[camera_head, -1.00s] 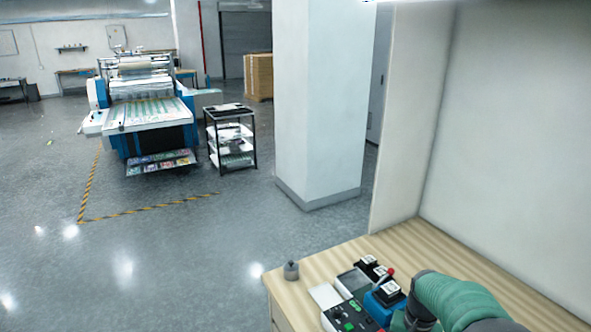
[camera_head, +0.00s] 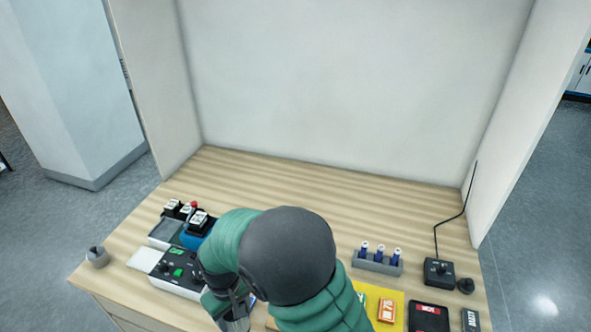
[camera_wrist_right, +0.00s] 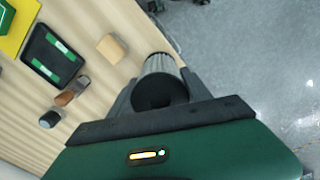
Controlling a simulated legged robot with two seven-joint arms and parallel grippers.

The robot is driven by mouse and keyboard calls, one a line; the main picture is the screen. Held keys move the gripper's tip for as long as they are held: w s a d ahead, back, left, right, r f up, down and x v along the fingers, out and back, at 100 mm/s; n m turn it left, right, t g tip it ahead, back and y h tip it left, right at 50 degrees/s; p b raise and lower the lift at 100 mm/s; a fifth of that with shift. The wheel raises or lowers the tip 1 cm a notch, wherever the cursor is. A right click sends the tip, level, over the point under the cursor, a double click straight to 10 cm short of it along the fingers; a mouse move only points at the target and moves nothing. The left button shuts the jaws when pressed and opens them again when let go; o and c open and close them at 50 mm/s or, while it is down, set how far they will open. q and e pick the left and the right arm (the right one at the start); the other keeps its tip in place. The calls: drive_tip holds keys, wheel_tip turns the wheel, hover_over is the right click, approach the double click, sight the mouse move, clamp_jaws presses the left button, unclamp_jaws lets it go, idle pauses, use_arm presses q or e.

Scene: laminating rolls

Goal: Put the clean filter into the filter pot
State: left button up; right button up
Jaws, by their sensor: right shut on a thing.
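My right gripper (camera_wrist_right: 158,98) is shut on a ribbed grey cylinder with a dark round end (camera_wrist_right: 160,88), which looks like the filter. The cylinder sits between the two fingers, over the table's edge in the right wrist view. In the head view the right gripper (camera_head: 235,312) is low in the picture, partly covered by my green arm, and the held cylinder cannot be made out. A small grey round pot-like thing (camera_head: 97,257) stands at the table's left corner; I cannot tell whether it is the filter pot. My left gripper is not in view.
The wooden table's back (camera_head: 320,190) is clear.

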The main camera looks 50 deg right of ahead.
drive_tip(key=w+d+r+m, duration=0.2)
drive_tip(key=w+d, duration=0.5)
drive_tip(key=w, duration=0.1)
drive_tip(key=w+d+r+m+p, duration=0.2)
drive_tip(key=w+d+m, duration=0.15)
drive_tip(key=d, duration=0.75)
drive_tip(key=w+d+r+m+p, duration=0.15)
drive_tip(key=w+d, duration=0.25)
drive_tip(key=d, duration=0.8)
drive_tip(key=f, duration=0.3)
drive_tip(key=f+p, duration=0.1)
drive_tip(key=f, duration=0.1)
drive_tip(key=f+p, duration=0.1)
drive_tip(key=f, duration=0.2)
drive_tip(key=shift+s+a+f, duration=0.15)
drive_tip(key=shift+a+f, duration=0.15)
drive_tip(key=shift+f, duration=0.35)
drive_tip(key=o, duration=1.5)
drive_tip(key=shift+r, duration=0.15)
